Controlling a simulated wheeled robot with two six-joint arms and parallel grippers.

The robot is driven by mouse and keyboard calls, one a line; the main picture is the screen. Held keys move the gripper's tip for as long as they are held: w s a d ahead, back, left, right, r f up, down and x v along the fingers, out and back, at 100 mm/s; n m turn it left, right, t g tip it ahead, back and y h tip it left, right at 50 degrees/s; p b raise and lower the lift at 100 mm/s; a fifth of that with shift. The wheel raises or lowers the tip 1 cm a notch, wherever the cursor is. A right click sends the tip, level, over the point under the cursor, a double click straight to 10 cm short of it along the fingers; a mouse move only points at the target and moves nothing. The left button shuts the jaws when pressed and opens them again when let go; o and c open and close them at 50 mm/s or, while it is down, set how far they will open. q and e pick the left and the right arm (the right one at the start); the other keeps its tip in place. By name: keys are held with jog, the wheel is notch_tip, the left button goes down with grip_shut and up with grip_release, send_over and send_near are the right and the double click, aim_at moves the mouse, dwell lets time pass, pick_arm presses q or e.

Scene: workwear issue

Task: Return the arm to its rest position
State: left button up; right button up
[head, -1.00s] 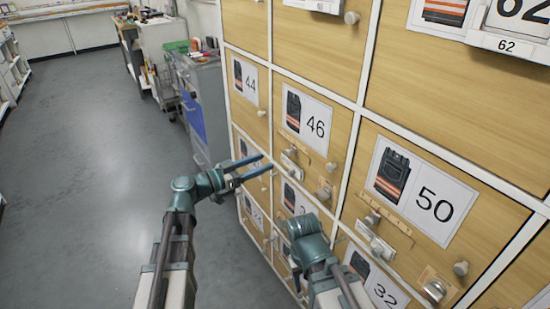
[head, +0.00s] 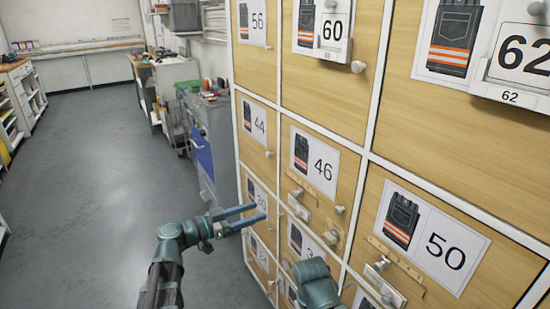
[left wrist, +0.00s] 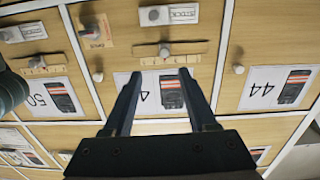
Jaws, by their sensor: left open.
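My left gripper (head: 259,212) is open and empty, its two blue fingers apart. It points right in the head view, in front of the lower left locker doors. In the left wrist view, the fingers (left wrist: 160,75) reach toward a door with a clothing picture and a number card, with nothing between them. Part of my right arm (head: 318,286) shows at the bottom of the head view; its gripper fingers do not show.
A wall of wooden locker doors (head: 258,85) with round knobs and number cards such as 46 (head: 322,169) and 50 (head: 445,250) fills the right. A grey cabinet (head: 212,135) stands beyond. Grey floor (head: 95,180) is clear on the left.

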pick_arm(q)
jog(key=s+d+f+n+g+y+p, duration=0.2)
jog(key=s+d+g+y+p, duration=0.4)
jog(key=s+d+g+p, duration=0.45)
jog(key=s+a+r+n+y+p, duration=0.4)
jog(key=s+y+p, duration=0.5)
jog(key=p, duration=0.3)
jog(key=shift+s+a+r+n+y+p, duration=0.15)
jog(key=shift+s+r+n+y+p, duration=0.25)
jog(key=shift+n, duration=0.1)
dwell(1.5)
